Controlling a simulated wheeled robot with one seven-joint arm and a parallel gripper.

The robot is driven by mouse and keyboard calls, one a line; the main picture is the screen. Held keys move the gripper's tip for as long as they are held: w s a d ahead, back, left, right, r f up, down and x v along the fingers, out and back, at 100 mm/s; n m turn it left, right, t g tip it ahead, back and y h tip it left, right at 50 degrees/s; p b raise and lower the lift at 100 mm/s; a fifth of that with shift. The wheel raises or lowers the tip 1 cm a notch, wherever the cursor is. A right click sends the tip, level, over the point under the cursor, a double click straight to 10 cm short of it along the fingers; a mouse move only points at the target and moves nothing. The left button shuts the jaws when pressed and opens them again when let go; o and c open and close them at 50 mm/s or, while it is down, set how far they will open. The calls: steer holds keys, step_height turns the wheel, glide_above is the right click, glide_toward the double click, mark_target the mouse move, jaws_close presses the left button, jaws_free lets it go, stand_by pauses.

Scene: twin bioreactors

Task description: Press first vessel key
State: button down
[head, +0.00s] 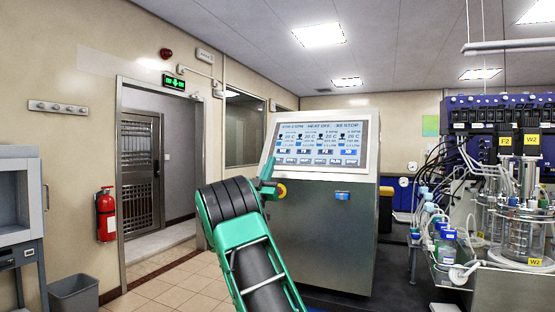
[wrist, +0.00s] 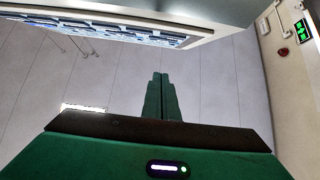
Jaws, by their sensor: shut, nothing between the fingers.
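A control panel screen (head: 320,142) is set in the sloped top of a grey metal cabinet (head: 325,235) in the head view. It shows several vessel columns with rows of keys below. The leftmost upper key (head: 288,152) is the likely first vessel key; its label is too small to read. One key at the right of that row is highlighted blue. My gripper (head: 269,168) is by the screen's lower left edge; I cannot tell whether it touches. In the wrist view my green gripper fingers (wrist: 160,95) are shut and empty, with the screen (wrist: 95,22) at upper left, edge-on.
The cabinet front has a yellow-ringed red knob (head: 282,190) and a blue switch (head: 342,196). Glass vessels (head: 525,225) with tubing stand on a bench at right. A red extinguisher (head: 106,215) hangs by the doorway at left.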

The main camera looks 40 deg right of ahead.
mark_target(277, 150)
steer(key=w+d+r, duration=0.1)
steer(key=d, duration=0.1)
steer(key=w+d+r, duration=0.1)
steer(key=d, duration=0.1)
steer(key=w+d+r, duration=0.1)
steer(key=d, duration=0.2)
steer(key=shift+d+r, duration=0.1)
steer(key=shift+r, duration=0.3)
steer(key=shift+w+d+f, duration=0.15)
steer(key=shift+d+f, duration=0.05)
steer(key=shift+d, duration=0.2)
stand_by(0.3)
